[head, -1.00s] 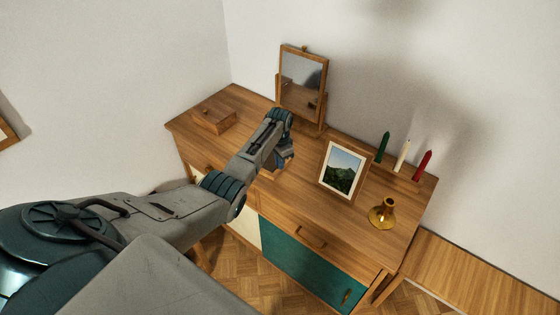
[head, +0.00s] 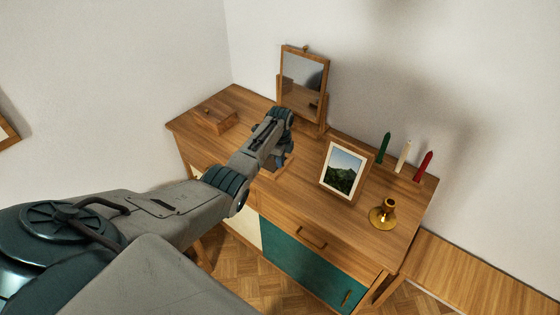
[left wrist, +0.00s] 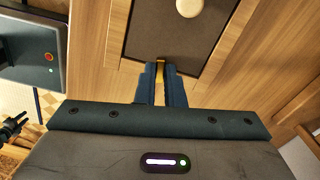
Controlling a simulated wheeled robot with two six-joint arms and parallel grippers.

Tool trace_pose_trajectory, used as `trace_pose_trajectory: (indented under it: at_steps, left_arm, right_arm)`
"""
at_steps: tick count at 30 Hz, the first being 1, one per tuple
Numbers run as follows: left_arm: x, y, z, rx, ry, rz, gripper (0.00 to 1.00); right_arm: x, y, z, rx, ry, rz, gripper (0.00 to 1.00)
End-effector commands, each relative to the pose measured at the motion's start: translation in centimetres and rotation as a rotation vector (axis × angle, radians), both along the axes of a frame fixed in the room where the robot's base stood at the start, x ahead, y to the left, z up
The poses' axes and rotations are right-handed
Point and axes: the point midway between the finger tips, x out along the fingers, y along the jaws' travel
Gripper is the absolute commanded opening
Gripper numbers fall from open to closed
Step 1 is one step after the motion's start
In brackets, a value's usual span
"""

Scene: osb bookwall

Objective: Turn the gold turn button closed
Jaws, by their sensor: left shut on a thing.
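The gold turn button (left wrist: 160,67) shows as a small gold piece between the fingertips of my left gripper (left wrist: 163,72) in the left wrist view. The fingers are shut on it, at the edge of a dark panel (left wrist: 160,38) in a wooden frame. The fingers hide most of the button, so its exact angle cannot be told. In the head view my left gripper (head: 282,160) is low over the sideboard top (head: 290,205), in front of the mirror. A small dark shape at the left edge of the wrist view looks like my right gripper (left wrist: 15,128).
A tilting mirror (head: 303,85) stands behind my left gripper. A wooden box (head: 207,119) is to the left. A picture frame (head: 343,170), a brass candlestick (head: 384,212) and green, white and red candles (head: 423,166) are to the right.

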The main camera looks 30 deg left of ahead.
Motion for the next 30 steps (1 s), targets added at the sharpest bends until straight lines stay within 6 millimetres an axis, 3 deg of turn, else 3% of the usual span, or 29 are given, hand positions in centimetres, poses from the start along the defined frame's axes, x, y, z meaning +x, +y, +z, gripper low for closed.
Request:
trace_pose_trajectory:
  at_steps: [12, 30]
  left_arm:
    - [0.21, 0.03, 0.01, 0.0, 0.0, -0.205, 0.0]
    - [0.25, 0.01, 0.03, 0.0, 0.0, -0.239, 0.0]
  right_arm:
    - [0.01, -0.05, -0.22, -0.001, 0.0, 0.0, 0.4]
    - [0.03, -0.05, -0.23, -0.001, -0.001, 0.0, 0.4]
